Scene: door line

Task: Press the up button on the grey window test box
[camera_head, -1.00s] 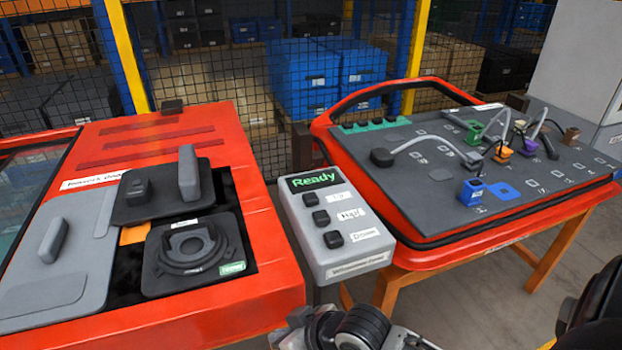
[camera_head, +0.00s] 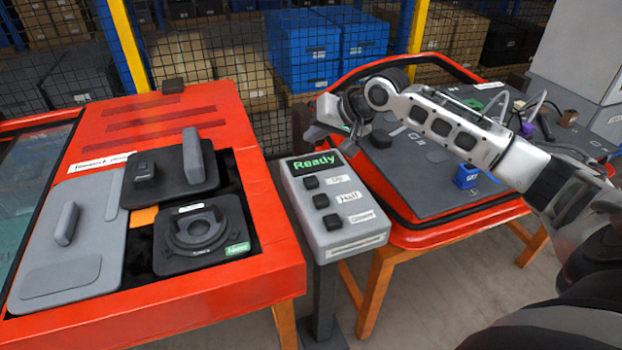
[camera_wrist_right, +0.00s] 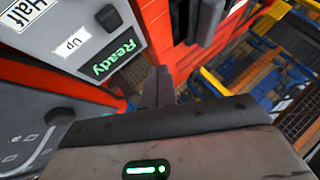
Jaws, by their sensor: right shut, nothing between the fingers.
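The grey window test box (camera_head: 335,235) stands on a post between the two red door frames. Its green display reads "Ready". The up button (camera_head: 311,182) is the top dark square button, beside the "Up" label (camera_head: 338,178). My right gripper (camera_head: 335,140) is above and behind the top edge of the box, apart from the button, shut and empty. In the right wrist view the up button (camera_wrist_right: 108,18) is at the upper left, clear of the dark fingers. My left gripper is not in view.
Below the up button are the half button (camera_head: 320,201) and the down button (camera_head: 332,222). A red door frame (camera_head: 230,290) with grey panels is at left. Another red frame (camera_head: 440,238) with a grey board and a blue block (camera_head: 466,177) is at right, under my right arm.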

